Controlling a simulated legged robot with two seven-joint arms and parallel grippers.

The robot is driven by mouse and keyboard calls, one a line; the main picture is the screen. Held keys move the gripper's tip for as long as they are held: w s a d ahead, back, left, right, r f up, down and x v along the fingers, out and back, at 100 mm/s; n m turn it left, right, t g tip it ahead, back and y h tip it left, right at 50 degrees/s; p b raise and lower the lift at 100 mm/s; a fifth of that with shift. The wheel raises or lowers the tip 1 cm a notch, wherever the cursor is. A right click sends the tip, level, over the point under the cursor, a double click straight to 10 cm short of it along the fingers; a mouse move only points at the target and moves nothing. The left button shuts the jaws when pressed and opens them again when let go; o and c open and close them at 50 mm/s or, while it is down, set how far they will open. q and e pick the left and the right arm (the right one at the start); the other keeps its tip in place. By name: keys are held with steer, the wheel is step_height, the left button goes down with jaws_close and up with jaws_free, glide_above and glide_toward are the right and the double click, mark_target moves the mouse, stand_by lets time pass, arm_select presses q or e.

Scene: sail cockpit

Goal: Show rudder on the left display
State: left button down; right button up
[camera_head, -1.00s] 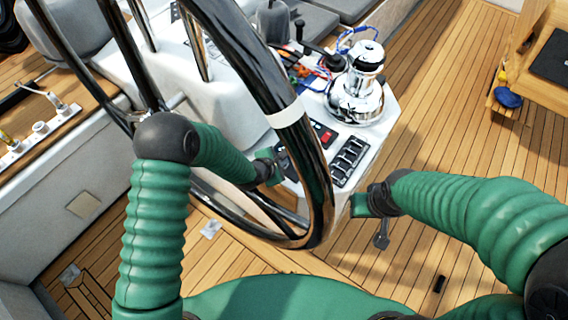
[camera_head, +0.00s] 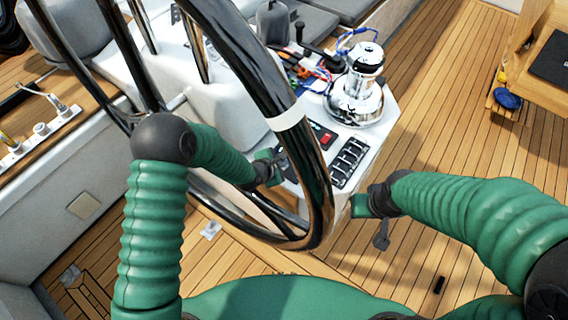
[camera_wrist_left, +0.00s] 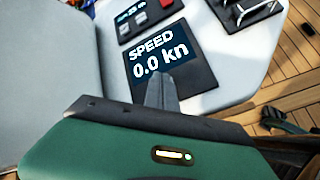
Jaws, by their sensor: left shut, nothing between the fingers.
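A dark square display (camera_wrist_left: 172,62) reading "SPEED 0.0 kn" lies on the white console in the left wrist view. I cannot tell from its looks alone whether it is the left one. My left gripper (camera_head: 275,164) reaches behind the wheel rim to the console. In the left wrist view its closed fingertips (camera_wrist_left: 156,84) are over the display's lower edge; whether they touch it is unclear. The gripper and wheel mostly hide the display in the head view. My right gripper (camera_head: 358,205) is right of the wheel, above the deck, its fingers not clearly shown.
The large black steering wheel (camera_head: 318,190) crosses in front of the console. A panel of rocker switches (camera_head: 348,162), a red-marked unit (camera_head: 322,136) and a chrome winch (camera_head: 356,95) sit on the console. The wooden deck (camera_head: 450,120) at right is largely clear.

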arm_select(q)
steer(key=shift+r, duration=0.4)
arm_select(e)
steer(key=shift+r, duration=0.35)
